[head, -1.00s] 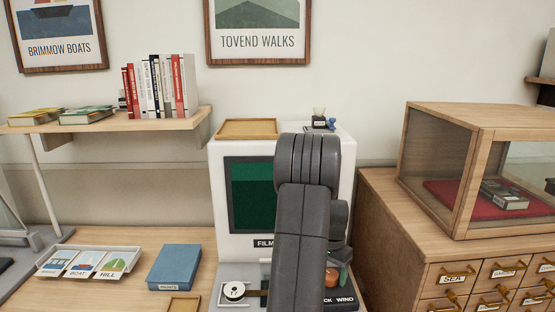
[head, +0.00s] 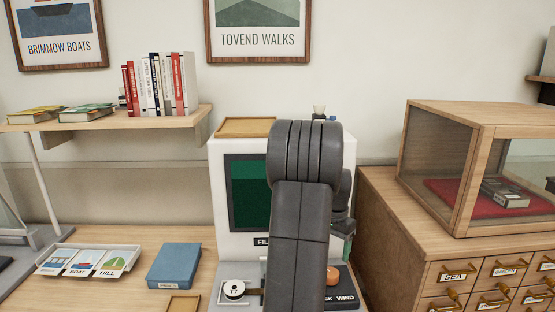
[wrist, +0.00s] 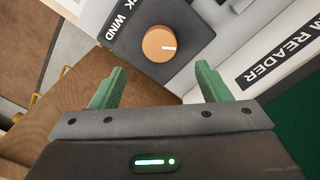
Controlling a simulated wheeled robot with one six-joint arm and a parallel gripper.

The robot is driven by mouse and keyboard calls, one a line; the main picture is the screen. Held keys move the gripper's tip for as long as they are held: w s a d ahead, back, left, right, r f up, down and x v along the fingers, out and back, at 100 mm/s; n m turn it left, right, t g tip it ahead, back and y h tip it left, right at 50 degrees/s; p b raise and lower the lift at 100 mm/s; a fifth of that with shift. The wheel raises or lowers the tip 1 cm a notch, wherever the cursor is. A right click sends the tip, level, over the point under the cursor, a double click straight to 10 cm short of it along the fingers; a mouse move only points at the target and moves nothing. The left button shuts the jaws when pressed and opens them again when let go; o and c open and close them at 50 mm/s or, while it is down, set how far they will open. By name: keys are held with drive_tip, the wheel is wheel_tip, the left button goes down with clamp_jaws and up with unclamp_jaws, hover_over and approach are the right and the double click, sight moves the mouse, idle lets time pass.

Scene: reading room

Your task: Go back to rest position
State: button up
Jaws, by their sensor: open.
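My gripper (wrist: 158,92) shows in the wrist view with its two green fingers spread apart and nothing between them. Beyond the fingertips is the orange knob (wrist: 164,44) on a black panel marked WIND; the fingers are apart from it. In the head view my arm stands in front of the white film reader (head: 224,190) and hides part of its screen and base. A bit of a green finger shows at the right of the arm, above the orange knob (head: 333,275).
A wooden cabinet (head: 383,222) with a glass-sided case (head: 430,158) stands close on the right. A white spool (head: 234,289) sits on the reader's base. A card tray (head: 128,263) and blue box (head: 174,265) lie left. A shelf (head: 160,127) with books hangs above.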

wheel_tip(320, 180, up, 6)
drive_tip(key=f, duration=0.1)
wheel_tip(320, 180, down, 13)
drive_tip(key=shift+s+f+p, duration=0.1)
drive_tip(key=shift+f+p, duration=0.05)
drive_tip(key=shift+p, duration=0.3)
drive_tip(key=shift+d+f+n, duration=0.1)
drive_tip(key=shift+f+n, duration=0.05)
drive_tip(key=shift+n, duration=0.15)
drive_tip(key=n+p, duration=0.2)
drive_tip(key=n, duration=0.3)
drive_tip(key=shift+n, duration=0.3)
drive_tip(key=n+p, duration=0.4)
drive_tip(key=n, duration=0.2)
drive_tip(key=shift+r+n, duration=0.3)
drive_tip(key=shift+r, duration=0.05)
drive_tip(key=shift+r+b, duration=0.65)
drive_tip(key=shift+r, duration=2.45)
